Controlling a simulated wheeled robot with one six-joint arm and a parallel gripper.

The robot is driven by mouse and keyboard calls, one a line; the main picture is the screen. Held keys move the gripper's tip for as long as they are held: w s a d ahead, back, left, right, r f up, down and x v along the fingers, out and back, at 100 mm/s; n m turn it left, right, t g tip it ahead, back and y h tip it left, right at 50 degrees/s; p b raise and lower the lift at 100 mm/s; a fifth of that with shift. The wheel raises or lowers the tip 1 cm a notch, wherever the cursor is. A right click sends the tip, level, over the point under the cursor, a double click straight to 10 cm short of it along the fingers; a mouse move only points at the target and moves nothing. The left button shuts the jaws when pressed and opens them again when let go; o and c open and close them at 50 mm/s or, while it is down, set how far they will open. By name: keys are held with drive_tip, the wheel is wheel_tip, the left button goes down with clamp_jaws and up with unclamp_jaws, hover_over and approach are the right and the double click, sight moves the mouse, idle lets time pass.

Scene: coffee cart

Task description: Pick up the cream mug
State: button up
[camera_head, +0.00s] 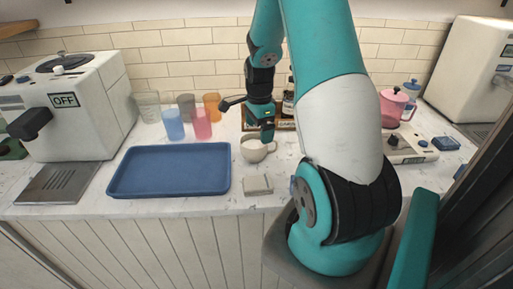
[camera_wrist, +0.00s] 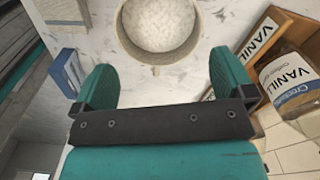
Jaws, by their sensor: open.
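The cream mug (camera_head: 256,151) stands on the white marble counter, just below my gripper (camera_head: 267,134) in the head view. Its handle points to the right there. In the wrist view the mug (camera_wrist: 159,74) is at the top middle, seen from above, with a pale round inside. My gripper (camera_wrist: 161,84) shows two teal fingers spread apart, one at each side below the mug. The fingers are open and nothing is between them. The mug's top edge is cut off in the wrist view.
A blue tray (camera_head: 170,193) lies left of the mug. A small pale block (camera_head: 258,185) sits in front of it. Several coloured cups (camera_head: 201,124) stand behind. A wooden box with vanilla bottles (camera_wrist: 296,92) is close on the right in the wrist view. A pink pitcher (camera_head: 392,106) stands further right.

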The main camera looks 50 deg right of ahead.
sight(256, 147)
wheel_tip(256, 147, down, 3)
drive_tip(key=shift+r, duration=0.15)
drive_tip(key=f, duration=0.1)
drive_tip(key=f+p, duration=0.2)
drive_tip(key=f, duration=0.1)
drive_tip(key=shift+w+a, duration=0.3)
drive_tip(key=shift+a, duration=0.1)
drive_tip(key=shift+f, duration=0.6)
drive_tip(key=c, duration=0.8)
drive_tip(key=shift+r, duration=0.15)
